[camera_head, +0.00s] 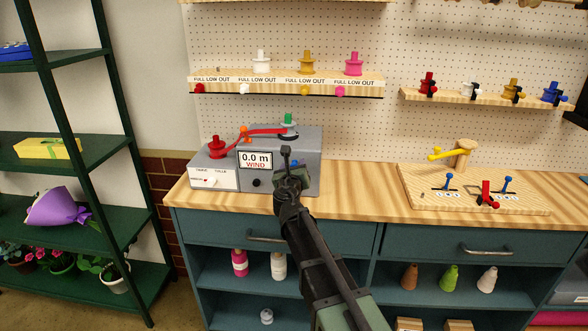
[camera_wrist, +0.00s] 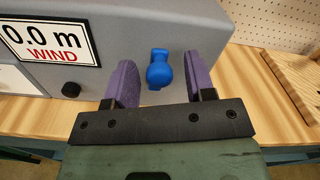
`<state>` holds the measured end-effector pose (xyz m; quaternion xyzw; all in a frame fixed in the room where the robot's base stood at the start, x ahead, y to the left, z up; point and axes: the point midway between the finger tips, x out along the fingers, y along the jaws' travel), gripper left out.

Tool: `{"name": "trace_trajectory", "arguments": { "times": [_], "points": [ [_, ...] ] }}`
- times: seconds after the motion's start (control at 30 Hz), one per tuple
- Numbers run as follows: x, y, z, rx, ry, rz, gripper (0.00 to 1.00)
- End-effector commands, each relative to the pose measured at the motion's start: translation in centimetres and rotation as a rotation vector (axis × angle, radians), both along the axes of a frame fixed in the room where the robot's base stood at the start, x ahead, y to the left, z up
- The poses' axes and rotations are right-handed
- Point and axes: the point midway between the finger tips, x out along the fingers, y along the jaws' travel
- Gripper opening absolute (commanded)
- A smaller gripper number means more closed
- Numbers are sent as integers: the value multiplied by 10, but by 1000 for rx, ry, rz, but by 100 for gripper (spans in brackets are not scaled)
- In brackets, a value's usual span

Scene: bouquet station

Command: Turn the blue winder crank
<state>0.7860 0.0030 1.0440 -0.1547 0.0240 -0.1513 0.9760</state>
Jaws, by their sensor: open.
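The grey winder box (camera_head: 312,150) stands on the wooden worktop, with a display reading 0.0 m and WIND. The blue crank (camera_wrist: 159,70) is on the box's front face, to the right of the display in the wrist view. In the head view my gripper mostly hides it; a bit of blue shows beside the gripper. My gripper (camera_wrist: 160,85) is open, its two purple fingers to the left and right of the blue crank. The crank appears between the fingers, and I see no contact. Whether the fingertips reach past its knob is hard to tell.
A black knob (camera_wrist: 71,90) sits left of the crank, below the display (camera_wrist: 50,40). A wooden board (camera_head: 470,190) with small levers lies to the right. Worktop between is clear.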

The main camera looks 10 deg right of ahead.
Motion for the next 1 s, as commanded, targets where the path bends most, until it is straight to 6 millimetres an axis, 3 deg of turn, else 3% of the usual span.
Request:
{"name": "trace_trajectory", "arguments": {
  "times": [0.07, 0.4, 0.77, 1.0],
  "points": [
    [0, 0, 0, 0, 0, 0, 50],
    [-1, 0, 0, 0, 0, 0, 1],
    [-2, -2, -1, 52, -17, -1, 1],
    [-4, -9, -2, 192, -62, -1, 1]
  ]
}}
